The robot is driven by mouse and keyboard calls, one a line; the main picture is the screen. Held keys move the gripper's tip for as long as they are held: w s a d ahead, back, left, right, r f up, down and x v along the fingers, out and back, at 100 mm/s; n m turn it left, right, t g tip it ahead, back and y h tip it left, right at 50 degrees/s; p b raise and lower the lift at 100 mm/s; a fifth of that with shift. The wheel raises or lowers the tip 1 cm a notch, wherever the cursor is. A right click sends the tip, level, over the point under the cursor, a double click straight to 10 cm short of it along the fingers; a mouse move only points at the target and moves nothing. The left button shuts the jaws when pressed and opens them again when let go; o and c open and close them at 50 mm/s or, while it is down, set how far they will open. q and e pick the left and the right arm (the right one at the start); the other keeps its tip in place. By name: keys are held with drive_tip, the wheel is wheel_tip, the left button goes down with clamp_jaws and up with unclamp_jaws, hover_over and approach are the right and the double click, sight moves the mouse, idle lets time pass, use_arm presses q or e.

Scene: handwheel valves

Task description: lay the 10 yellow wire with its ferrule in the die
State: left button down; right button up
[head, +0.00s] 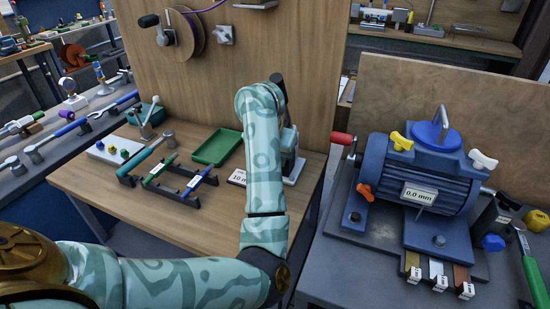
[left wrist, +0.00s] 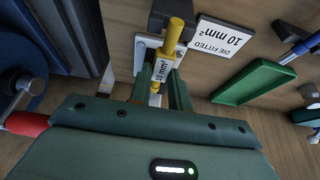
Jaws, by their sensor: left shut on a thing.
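In the left wrist view, my left gripper (left wrist: 162,84) is shut on the yellow wire (left wrist: 174,36), which carries a white 10 mm² tag (left wrist: 160,70). The wire's thick yellow end points away from me toward a dark block (left wrist: 168,10) of the bench press. I cannot tell whether the end touches the block or lies in the die. In the head view, my left arm hides the gripper, the wire and much of the press (head: 290,150). A card (left wrist: 224,40) reading "DIE FITTED 10 mm²" lies beside the press. My right gripper is not in view.
A green tray (head: 216,147) lies left of the press, also seen in the left wrist view (left wrist: 254,88). A dark rack (head: 165,186) with tools or wires stands nearer. A blue motor (head: 425,180) stands on the bench at the right. A wooden panel rises behind the press.

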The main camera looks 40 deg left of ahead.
use_arm(q)
drive_tip(key=shift+f, duration=0.15)
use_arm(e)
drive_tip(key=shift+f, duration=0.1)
use_arm(q)
drive_tip(key=shift+f+b, duration=0.8)
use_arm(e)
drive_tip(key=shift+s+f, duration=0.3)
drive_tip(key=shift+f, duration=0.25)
use_arm(q)
drive_tip(key=c, duration=0.7)
unclamp_jaws()
drive_tip(key=shift+r, duration=0.1)
drive_tip(key=shift+c, duration=0.2)
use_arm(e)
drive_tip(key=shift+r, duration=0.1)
